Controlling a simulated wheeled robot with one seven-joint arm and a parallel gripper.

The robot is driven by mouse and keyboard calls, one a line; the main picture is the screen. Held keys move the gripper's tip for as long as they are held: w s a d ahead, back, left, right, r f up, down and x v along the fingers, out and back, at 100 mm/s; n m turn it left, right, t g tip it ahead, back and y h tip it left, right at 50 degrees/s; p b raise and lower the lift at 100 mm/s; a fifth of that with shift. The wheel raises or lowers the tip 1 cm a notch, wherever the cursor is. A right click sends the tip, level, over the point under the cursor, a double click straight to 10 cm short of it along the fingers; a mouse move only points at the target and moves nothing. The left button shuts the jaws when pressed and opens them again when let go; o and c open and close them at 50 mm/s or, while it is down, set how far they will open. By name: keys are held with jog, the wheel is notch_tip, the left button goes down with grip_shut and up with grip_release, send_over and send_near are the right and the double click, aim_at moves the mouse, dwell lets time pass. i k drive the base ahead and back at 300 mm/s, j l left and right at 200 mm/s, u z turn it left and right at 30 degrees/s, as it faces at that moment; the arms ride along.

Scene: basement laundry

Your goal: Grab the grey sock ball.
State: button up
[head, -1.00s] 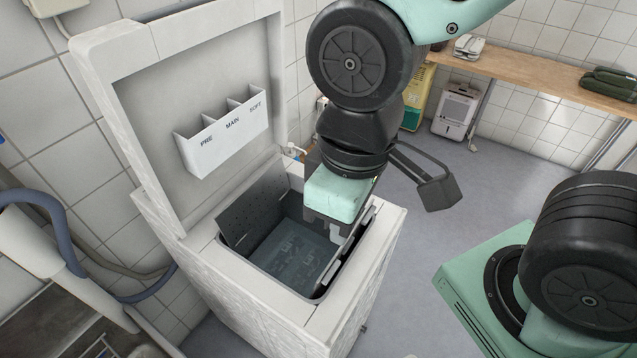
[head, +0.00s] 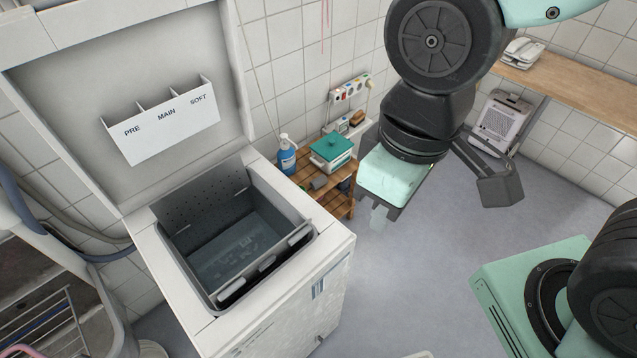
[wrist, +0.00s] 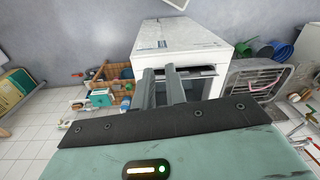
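I cannot make out the grey sock ball for certain in either view. My gripper (head: 378,222) hangs in the air to the right of that shelf in the head view, pointing down. In the wrist view its two fingers (wrist: 160,72) are close together, with nothing visible held between them. The open top-loading washer (head: 285,322) stands to the left of my gripper, and its drum opening shows no sock ball.
The washer's lid (head: 120,75) is raised against the tiled wall. A wooden counter (head: 565,88) runs along the right wall.

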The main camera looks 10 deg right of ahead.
aim_at(321, 180)
jog(key=i+l+u, duration=0.25)
jog(key=l, duration=0.3)
jog(key=i+l+u, duration=0.25)
jog(key=l, duration=0.3)
jog(key=l+u, duration=0.25)
jog(key=l, duration=0.3)
jog(key=l+u, duration=0.25)
jog(key=l, duration=0.4)
jog(key=i, duration=0.05)
